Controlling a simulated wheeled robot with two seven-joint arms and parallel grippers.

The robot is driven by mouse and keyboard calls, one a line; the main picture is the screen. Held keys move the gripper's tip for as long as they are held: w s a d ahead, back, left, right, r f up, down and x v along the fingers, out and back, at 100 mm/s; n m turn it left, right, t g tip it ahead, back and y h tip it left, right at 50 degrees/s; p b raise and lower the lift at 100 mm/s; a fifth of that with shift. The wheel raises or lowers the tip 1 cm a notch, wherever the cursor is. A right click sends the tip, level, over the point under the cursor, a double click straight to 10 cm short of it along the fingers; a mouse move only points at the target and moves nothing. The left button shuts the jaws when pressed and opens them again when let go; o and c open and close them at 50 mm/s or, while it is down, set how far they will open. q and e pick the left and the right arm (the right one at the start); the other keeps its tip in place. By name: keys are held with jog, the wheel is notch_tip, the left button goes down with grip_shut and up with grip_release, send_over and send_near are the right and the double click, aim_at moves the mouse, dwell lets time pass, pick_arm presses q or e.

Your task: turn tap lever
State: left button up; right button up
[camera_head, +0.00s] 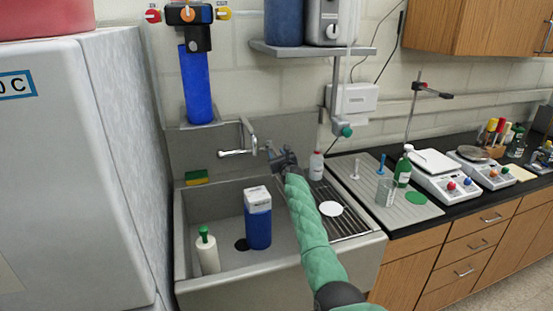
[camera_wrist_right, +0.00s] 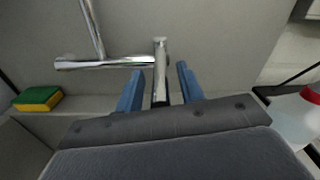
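The chrome tap (camera_head: 238,153) is on the back wall of the sink. In the right wrist view the tap (camera_wrist_right: 105,63) has a horizontal body, with a pipe rising at the left. Its lever (camera_wrist_right: 160,58) stands at the right end and reaches between the two blue fingers of my right gripper (camera_wrist_right: 160,75). The fingers are apart, with gaps to the lever on both sides. In the head view my right gripper (camera_head: 270,150) is just right of the tap, and the lever cannot be made out clearly there. My left gripper is not in view.
The sink (camera_head: 225,280) holds a blue-and-white carton (camera_head: 258,222) and a white bottle with a green top (camera_head: 207,252). A sponge (camera_head: 196,177) lies on the back ledge. A red-capped bottle (camera_head: 316,166) stands right of my gripper. A shelf (camera_head: 305,49) hangs above.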

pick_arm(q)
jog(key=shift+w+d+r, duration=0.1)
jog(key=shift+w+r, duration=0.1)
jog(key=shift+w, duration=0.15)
pick_arm(e)
jog(key=shift+w, duration=0.2)
grip_shut()
jog(key=shift+d, duration=0.1)
